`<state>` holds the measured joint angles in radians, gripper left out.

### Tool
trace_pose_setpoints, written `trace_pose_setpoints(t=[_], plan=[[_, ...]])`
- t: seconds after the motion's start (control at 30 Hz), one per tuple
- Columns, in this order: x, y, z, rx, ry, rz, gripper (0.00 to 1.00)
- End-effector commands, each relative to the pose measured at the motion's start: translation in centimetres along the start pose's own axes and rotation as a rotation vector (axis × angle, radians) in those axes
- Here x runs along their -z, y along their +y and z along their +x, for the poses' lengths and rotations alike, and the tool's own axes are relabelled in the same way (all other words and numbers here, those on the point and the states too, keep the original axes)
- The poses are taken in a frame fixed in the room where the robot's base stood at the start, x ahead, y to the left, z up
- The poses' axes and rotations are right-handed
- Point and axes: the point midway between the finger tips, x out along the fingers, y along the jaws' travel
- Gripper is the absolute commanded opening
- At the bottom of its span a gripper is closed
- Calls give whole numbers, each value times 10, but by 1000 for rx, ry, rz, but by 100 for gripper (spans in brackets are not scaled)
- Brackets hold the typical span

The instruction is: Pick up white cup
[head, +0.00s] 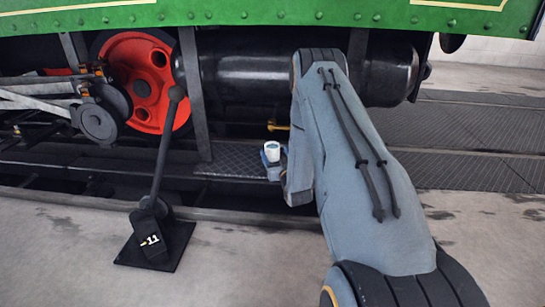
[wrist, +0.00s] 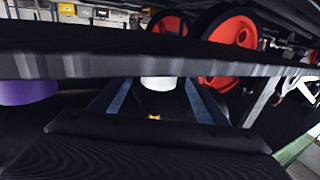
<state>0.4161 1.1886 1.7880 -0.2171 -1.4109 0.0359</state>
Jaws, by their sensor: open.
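The white cup (head: 272,151) is small and stands by the edge of the dark tread plate under the tram. My gripper (head: 272,167) is at the cup, its blue-grey fingers low around or just in front of it. In the wrist view the cup (wrist: 158,83) shows between my two open blue-edged fingers (wrist: 158,102), toward their far end. A dark bar across that view hides the cup's upper part. I cannot tell whether the fingers touch the cup.
The tread plate (head: 232,160) lies below a black cylinder (head: 250,75). A red wheel (head: 137,80) and a black lever on a base marked 11 (head: 155,245) stand to the left. A purple object (wrist: 28,92) shows in the wrist view.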

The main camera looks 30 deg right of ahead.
Motion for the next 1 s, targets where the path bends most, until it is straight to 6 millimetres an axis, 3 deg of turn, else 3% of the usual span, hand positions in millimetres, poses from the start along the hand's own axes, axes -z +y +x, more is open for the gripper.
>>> trace_pose_setpoints(t=[0.37,0.7,1.0], plan=[[-4,1,42,0,2,-2,68],[-2,1,47,0,-1,-1,68],[-2,1,47,0,-1,-1,19]])
